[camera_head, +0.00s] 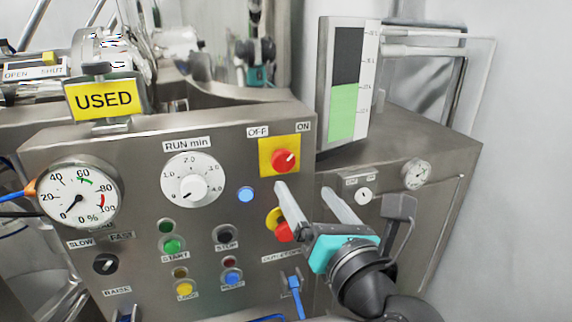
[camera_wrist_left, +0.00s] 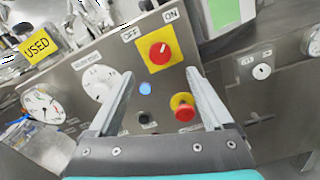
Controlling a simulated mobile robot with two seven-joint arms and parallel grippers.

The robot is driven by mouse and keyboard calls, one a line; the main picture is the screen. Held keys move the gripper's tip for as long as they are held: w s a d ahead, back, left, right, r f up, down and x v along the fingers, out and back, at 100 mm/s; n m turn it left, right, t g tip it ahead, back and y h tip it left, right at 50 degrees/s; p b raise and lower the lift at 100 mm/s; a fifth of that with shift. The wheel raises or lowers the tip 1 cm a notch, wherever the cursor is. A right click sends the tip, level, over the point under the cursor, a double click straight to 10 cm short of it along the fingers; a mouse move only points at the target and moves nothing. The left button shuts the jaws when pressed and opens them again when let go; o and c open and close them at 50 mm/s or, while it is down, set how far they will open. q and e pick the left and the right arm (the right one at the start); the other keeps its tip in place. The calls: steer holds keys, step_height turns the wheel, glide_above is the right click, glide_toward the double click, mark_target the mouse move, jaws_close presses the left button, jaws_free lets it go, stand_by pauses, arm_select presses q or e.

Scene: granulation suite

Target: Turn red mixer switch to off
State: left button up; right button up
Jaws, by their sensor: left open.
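The red mixer switch (camera_head: 284,161) is a round red knob on a yellow plate, on the steel panel below the OFF and ON labels. Its white mark points up and right, toward ON. The switch also shows in the left wrist view (camera_wrist_left: 160,53). My left gripper (camera_head: 304,188) is open and empty. Its fingers point at the panel, with the tips just below and right of the switch in the head view. In the wrist view the switch lies ahead between the two fingers (camera_wrist_left: 160,72), apart from them. My right gripper is not in view.
A red mushroom button on yellow (camera_head: 281,228) sits below the switch, partly behind a finger. A blue button (camera_head: 245,194), the RUN min dial (camera_head: 192,180) and a gauge (camera_head: 78,194) are left. A level display (camera_head: 346,85) stands upper right.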

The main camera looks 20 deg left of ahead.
mark_target(285, 162)
arm_select(q)
steer(key=x, duration=1.1)
steer(key=shift+s, duration=0.1)
jaws_close()
stand_by(0.3)
